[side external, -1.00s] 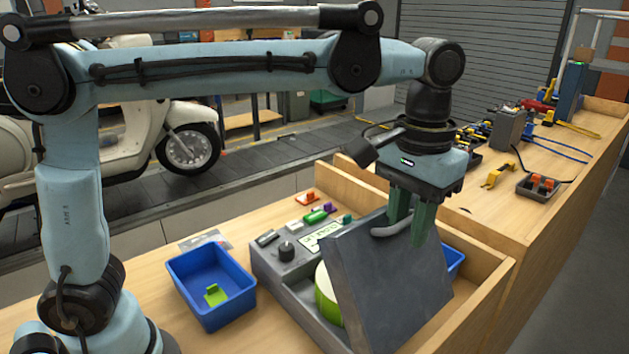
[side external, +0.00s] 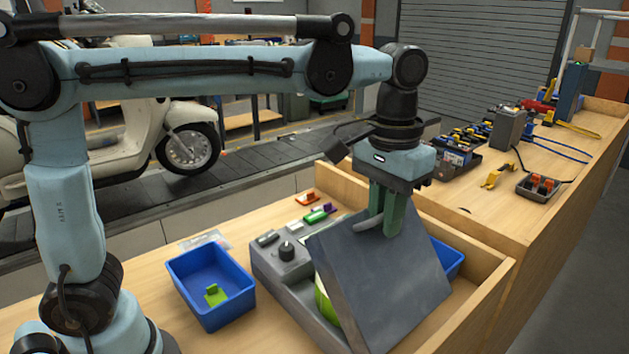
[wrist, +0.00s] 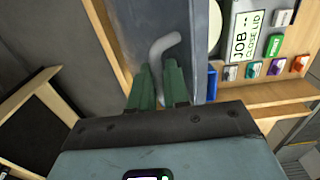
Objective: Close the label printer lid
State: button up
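The label printer (side external: 272,268) is a grey box with a knob on its panel. Its dark grey lid (side external: 390,280) stands raised and tilted, partly covering a green-and-white roll (side external: 323,298). A curved grey handle (side external: 368,224) is on the lid's upper part; it also shows in the wrist view (wrist: 167,42). My gripper (side external: 384,218) has its green fingers at the handle, close together. In the wrist view, my fingertips (wrist: 159,76) have the handle's lower end between them, and I appear shut on it. The exact contact is partly hidden.
A blue bin (side external: 212,318) with a green piece stands left of the printer; another blue bin (side external: 448,258) is partly hidden behind the lid. A wooden rim (side external: 470,300) borders the right. A label reading "JOB -- CLOSE LID" (wrist: 243,38) shows on the printer.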

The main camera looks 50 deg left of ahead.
jog(key=shift+a+f, duration=0.1)
jog(key=shift+a, duration=0.45)
jog(key=shift+a+f, duration=0.25)
jog(key=shift+a, duration=0.35)
jog(key=shift+a+f, duration=0.3)
jog(key=shift+a, duration=0.3)
jog(key=shift+a+f, duration=0.25)
jog(key=shift+a, duration=0.35)
jog(key=a+f, duration=0.2)
jog(key=a, duration=0.1)
jog(key=shift+f, duration=0.15)
jog(key=shift+f, duration=0.1)
